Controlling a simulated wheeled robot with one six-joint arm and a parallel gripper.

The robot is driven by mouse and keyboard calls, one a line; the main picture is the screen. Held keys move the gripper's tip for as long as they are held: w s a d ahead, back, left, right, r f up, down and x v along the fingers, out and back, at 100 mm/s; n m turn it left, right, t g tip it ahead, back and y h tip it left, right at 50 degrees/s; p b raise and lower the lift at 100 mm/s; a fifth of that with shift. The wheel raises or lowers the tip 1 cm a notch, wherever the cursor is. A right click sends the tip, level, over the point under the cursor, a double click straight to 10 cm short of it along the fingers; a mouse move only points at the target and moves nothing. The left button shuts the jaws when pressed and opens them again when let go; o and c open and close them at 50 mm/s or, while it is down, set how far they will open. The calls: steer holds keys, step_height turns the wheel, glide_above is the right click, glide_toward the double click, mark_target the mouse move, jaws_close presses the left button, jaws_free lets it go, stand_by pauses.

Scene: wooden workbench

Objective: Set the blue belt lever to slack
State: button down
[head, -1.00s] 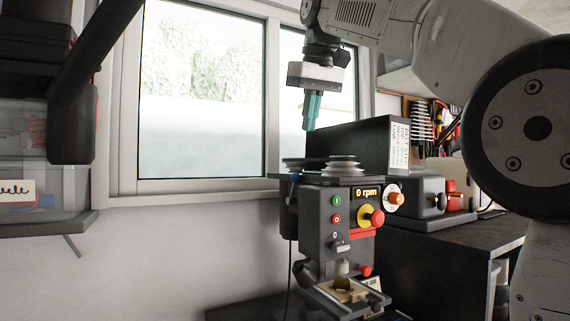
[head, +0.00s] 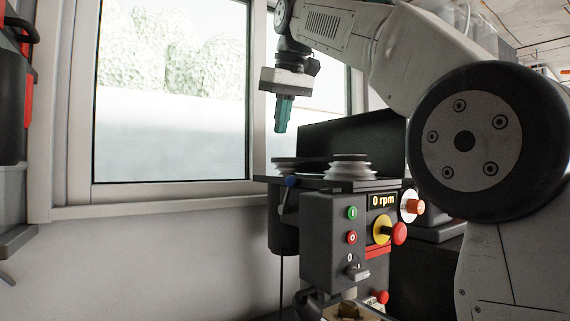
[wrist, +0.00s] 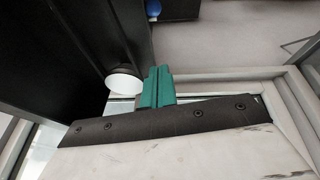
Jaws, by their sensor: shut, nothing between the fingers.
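In the wrist view the teal fingers (wrist: 157,86) show side by side.
The raised black belt cover (head: 352,145) stands behind the pulleys, close to my gripper. A second pulley (head: 350,172) sits to the right. The front panel has buttons, a yellow-and-red stop knob (head: 384,230) and an rpm display. The window (head: 170,90) is behind at left.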

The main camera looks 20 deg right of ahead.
step_height(320, 180, down, 9)
steer(key=shift+s+d, duration=0.2)
steer(key=shift+d, duration=0.15)
steer(key=shift+d+f, duration=0.1)
stand_by(0.3)
